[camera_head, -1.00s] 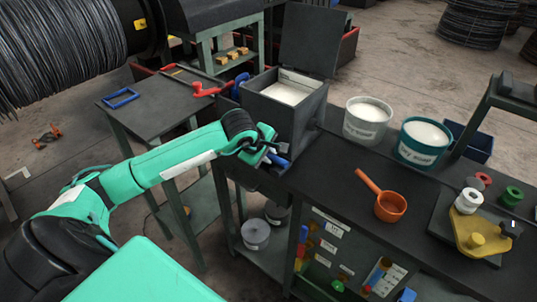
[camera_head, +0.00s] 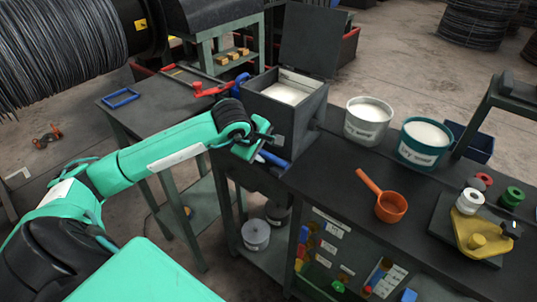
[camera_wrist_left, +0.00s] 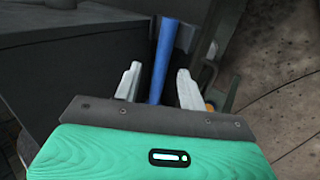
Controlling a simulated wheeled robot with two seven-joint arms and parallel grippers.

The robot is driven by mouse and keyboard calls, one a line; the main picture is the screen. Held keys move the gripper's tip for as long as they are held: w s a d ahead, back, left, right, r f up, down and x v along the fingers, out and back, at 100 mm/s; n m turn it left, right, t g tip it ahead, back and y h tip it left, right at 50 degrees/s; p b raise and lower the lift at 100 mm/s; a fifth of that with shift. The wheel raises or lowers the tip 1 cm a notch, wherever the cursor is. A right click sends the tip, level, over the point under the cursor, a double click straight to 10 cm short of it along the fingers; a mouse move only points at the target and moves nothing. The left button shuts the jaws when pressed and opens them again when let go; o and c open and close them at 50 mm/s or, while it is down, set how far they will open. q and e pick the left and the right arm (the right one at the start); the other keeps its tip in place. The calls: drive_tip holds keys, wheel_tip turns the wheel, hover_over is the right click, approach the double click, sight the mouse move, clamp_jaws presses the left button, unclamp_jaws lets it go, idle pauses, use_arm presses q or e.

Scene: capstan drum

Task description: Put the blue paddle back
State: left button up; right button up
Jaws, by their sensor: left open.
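The blue paddle (camera_head: 272,158) shows as a short blue handle at the front of the grey open-lidded box (camera_head: 305,117). Its other end is hidden. In the left wrist view a blue shaft (camera_wrist_left: 163,55) runs up between and beyond my fingers. My left gripper (camera_head: 268,143) is open, right beside the blue handle. In the left wrist view the two fingers (camera_wrist_left: 158,75) stand apart on either side of the shaft, with gaps visible. I cannot tell whether they touch it. My right gripper is not in view.
A bench (camera_head: 335,165) carries a white bucket (camera_head: 367,122), a teal bucket (camera_head: 422,142), an orange ladle (camera_head: 389,206) and a yellow fixture (camera_head: 475,233). A side table (camera_head: 150,110) holds a blue frame (camera_head: 121,98) and a red crank (camera_head: 210,90). Bench space between box and ladle is clear.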

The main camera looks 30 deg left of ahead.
use_arm(q)
drive_tip(key=b+v, duration=0.1)
drive_tip(key=v, duration=0.7)
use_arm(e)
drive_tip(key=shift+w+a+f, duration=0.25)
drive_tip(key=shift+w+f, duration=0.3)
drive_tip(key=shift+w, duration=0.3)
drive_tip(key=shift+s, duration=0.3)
